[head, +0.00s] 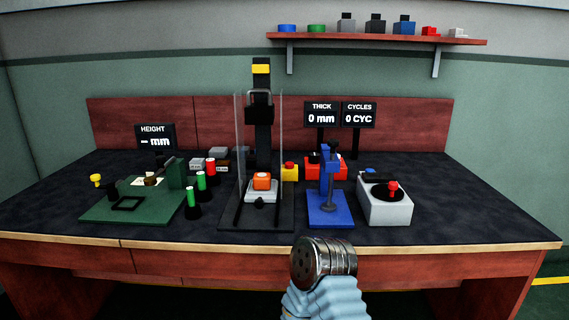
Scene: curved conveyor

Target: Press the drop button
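A small yellow box with a red button on top (289,171) stands on the dark bench top, just right of the drop tower (263,120). It is the likeliest drop button, though no label can be read. The tower is black with a yellow block near its top, a dark carriage high on it and clear side panels. An orange block (262,181) sits on the light grey plate at its foot. Neither of my grippers shows. A metal and light blue part at the bottom centre seems to be mine, well short of the button; no fingertips are visible.
Right of the tower stand a blue press (329,205) and a white box with a red knob (384,205). A red device (325,168) is behind the press. Green, red and black weights (201,184) and a green gauge base (130,206) are left. The bench's front strip is clear.

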